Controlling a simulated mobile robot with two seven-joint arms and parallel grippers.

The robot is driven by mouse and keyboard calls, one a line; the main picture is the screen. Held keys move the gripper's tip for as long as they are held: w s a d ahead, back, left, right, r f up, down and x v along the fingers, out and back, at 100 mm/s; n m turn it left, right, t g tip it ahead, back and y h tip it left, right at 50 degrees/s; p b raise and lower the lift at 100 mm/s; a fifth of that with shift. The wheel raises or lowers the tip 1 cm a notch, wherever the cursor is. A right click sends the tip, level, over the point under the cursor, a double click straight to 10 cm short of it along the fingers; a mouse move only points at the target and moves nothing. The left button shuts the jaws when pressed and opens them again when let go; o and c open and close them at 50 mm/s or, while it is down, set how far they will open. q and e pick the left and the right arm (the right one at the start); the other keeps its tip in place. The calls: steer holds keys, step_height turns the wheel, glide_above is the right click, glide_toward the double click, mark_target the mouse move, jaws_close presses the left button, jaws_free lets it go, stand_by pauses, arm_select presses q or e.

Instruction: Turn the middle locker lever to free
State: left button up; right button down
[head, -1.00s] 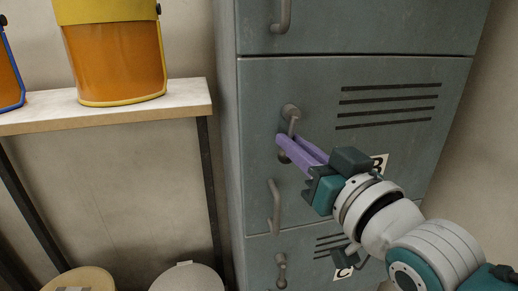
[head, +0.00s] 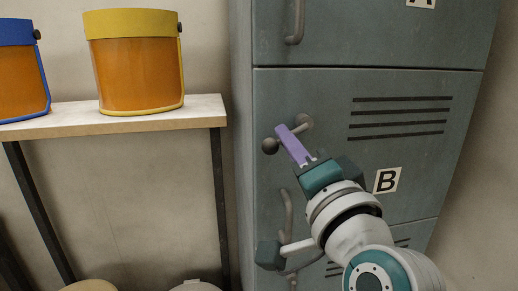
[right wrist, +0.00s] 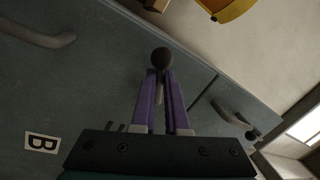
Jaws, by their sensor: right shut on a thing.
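The middle locker door (head: 310,85), labelled B (head: 387,181), is grey-green and closed. Its grey lever (head: 270,146) has its pivot at the upper right and its round knob at the lower left, so it slants down to the left. My right gripper (head: 289,134), with purple fingers, is shut on the lever between pivot and knob. In the right wrist view the lever's knob (right wrist: 162,58) shows just beyond the fingertips, with the bar between the two fingers (right wrist: 160,105). My left gripper is not in view.
The door's handle (head: 287,215) is below the lever, close to my right arm. The upper locker's handle (head: 297,22) is above. A shelf (head: 130,117) with orange face shields (head: 140,75) stands at the left.

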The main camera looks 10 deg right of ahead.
steer(key=m, duration=0.2)
steer(key=r+m+h, duration=0.1)
steer(key=m, duration=0.3)
steer(key=shift+a+r+h, duration=0.25)
steer(key=shift+r+h, duration=0.05)
steer(key=shift+r, duration=0.05)
steer(key=shift+m, duration=0.3)
steer(key=c, duration=0.9)
jaws_free()
steer(key=shift+c, duration=0.2)
steer(key=shift+s, duration=0.1)
steer(key=s+f+b, duration=0.1)
steer(key=s+f, duration=0.1)
steer(key=s, duration=0.7)
steer(key=shift+s+d, duration=0.15)
steer(key=shift+s, duration=0.15)
